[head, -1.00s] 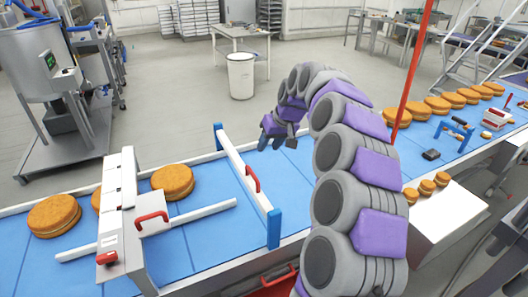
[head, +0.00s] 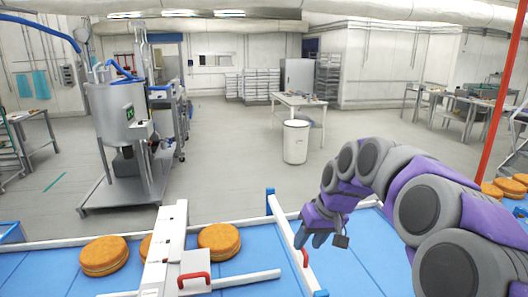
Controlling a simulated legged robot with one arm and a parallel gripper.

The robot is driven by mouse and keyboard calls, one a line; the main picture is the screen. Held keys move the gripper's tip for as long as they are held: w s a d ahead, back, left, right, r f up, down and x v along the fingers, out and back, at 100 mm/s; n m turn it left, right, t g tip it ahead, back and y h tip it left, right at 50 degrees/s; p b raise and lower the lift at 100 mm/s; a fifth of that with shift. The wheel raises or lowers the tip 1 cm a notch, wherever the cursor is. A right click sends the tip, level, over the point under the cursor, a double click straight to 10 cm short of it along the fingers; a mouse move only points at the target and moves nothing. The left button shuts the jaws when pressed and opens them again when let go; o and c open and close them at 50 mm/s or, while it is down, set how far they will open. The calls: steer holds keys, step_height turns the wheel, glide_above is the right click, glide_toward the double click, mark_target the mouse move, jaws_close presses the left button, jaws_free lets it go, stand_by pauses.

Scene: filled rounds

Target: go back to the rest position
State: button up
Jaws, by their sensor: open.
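My gripper (head: 318,236) is at the end of my grey and purple arm, which comes in from the right of the head view and bends down to the left. It is above the blue conveyor, close to the white rail with the red handle in the picture. Its fingers point down and are open, with nothing seen between them. I cannot tell the exact gap between gripper and rail.
A white rail (head: 287,226) crosses the blue conveyor (head: 365,262). Left of it, filled rounds (head: 218,240) lie beside a white gate (head: 166,245). More rounds (head: 512,187) lie at the right. A mixing tank (head: 117,115) and a white bin (head: 295,142) stand beyond on open floor.

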steer(key=s+f+m+g+h, duration=0.1)
steer(key=s+f, duration=0.2)
steer(key=s, duration=0.9)
steer(key=s+d+f+m+g+h, duration=0.1)
steer(key=s+f, duration=0.3)
steer(key=s, duration=0.8)
steer(key=s+f+g+h, duration=0.1)
steer(key=s+f, duration=0.3)
steer(key=s, duration=0.8)
steer(key=shift+s+d+m+g+b, duration=0.25)
steer(key=shift+s+m+g+b, duration=0.15)
steer(key=shift+g, duration=0.2)
steer(key=shift+a, duration=0.1)
